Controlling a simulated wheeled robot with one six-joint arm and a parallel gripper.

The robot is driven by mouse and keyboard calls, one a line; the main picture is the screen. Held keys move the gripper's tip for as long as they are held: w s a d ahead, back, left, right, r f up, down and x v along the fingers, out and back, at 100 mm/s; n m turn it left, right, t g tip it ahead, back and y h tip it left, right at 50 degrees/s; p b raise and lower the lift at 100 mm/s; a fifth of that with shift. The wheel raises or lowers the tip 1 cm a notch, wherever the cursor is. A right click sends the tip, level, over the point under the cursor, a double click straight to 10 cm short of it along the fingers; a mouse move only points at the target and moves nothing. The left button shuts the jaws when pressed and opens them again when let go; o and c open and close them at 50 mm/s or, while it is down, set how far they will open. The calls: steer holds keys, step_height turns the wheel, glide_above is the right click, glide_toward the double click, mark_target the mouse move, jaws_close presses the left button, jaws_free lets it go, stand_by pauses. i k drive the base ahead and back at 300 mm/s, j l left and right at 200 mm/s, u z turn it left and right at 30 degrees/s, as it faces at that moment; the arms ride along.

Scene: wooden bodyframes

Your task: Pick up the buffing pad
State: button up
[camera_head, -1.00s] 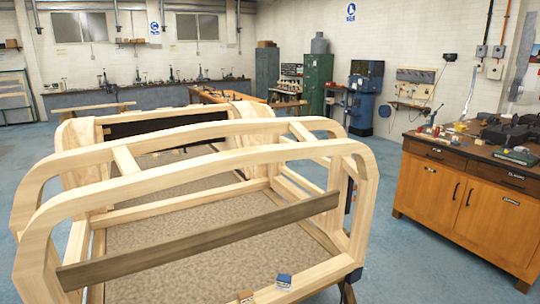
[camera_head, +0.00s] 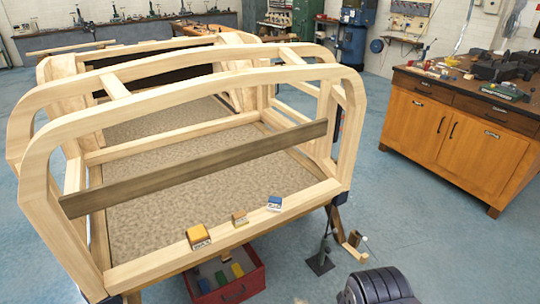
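Three small items sit on the front lower rail (camera_head: 150,263) of the wooden bodyframe. They are an orange-yellow block with a dark-marked pale front (camera_head: 198,236), a smaller tan block (camera_head: 239,218), and a blue-and-white block (camera_head: 274,203). I cannot tell from their looks which, if any, is the buffing pad. They stand apart from each other.
A dark plank (camera_head: 200,170) crosses the frame above the rail. A red crate (camera_head: 243,287) with coloured items stands on the floor below. A wooden cabinet (camera_head: 455,130) with tools on top is at right.

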mark_target(275, 204)
steer(key=i+j+u, duration=0.1)
steer(key=i+j, duration=0.15)
steer(key=i, duration=0.2)
steer(key=i+j+u, duration=0.1)
steer(key=i, duration=0.4)
steer(key=i+j+u, duration=0.15)
steer(key=i, duration=0.3)
